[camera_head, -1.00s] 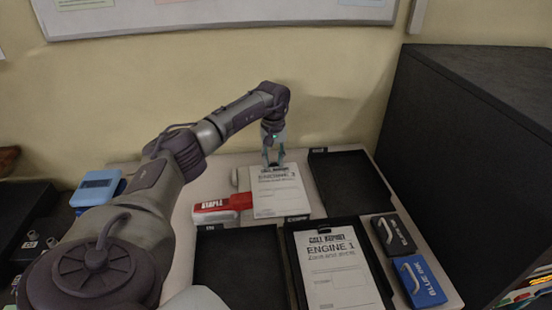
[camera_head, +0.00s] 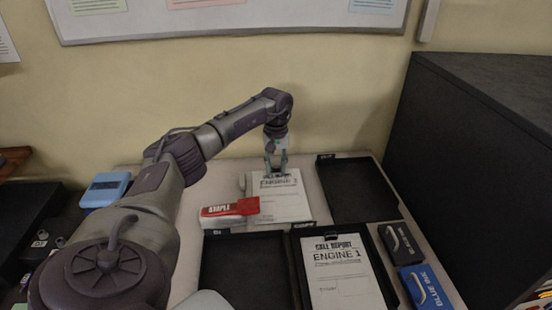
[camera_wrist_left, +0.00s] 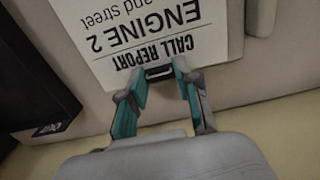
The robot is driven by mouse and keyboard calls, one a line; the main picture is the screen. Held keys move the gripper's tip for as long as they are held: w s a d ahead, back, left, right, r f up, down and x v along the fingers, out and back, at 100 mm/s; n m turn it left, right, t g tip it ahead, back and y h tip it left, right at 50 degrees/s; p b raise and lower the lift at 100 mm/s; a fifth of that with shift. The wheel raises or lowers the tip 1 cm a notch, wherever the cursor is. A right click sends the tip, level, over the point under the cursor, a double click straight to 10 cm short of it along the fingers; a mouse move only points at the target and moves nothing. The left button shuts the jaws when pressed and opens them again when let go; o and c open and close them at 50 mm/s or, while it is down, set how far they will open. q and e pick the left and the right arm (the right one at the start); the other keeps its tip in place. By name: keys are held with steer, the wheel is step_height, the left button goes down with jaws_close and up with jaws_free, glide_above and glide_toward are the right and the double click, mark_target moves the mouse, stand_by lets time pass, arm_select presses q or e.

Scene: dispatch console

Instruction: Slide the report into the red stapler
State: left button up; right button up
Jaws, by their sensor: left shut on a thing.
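The white report marked ENGINE 2 (camera_head: 283,205) lies on the table at the back middle. My left gripper (camera_head: 276,171) is at its far edge, shut on the small black tab at that edge. In the left wrist view, the gripper (camera_wrist_left: 158,75) has its teal fingers on either side of this tab, and the report (camera_wrist_left: 150,30) reads upside down. The red stapler (camera_head: 231,207), with a white label, lies left of the report. Its right end overlaps the report's left edge; I cannot tell how deep the paper sits in its mouth. My right gripper is not in view.
An empty black tray (camera_head: 357,190) stands right of the report and another (camera_head: 243,262) in front. A third tray holds the ENGINE 1 report (camera_head: 340,280). Black and blue (camera_head: 424,287) boxes lie at right. A tall dark cabinet (camera_head: 470,160) bounds the right.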

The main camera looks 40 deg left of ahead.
arm_select(q)
steer(key=shift+s+a, duration=0.1)
steer(key=shift+s+a, duration=0.35)
steer(key=shift+s, duration=0.1)
steer(key=shift+s+a+p, duration=0.25)
steer(key=shift+s+p, duration=0.05)
stand_by(1.0)
steer(key=shift+f, duration=0.1)
steer(key=o, duration=1.2)
steer(key=shift+c, duration=0.2)
steer(key=o, duration=0.5)
steer(key=shift+o, duration=0.2)
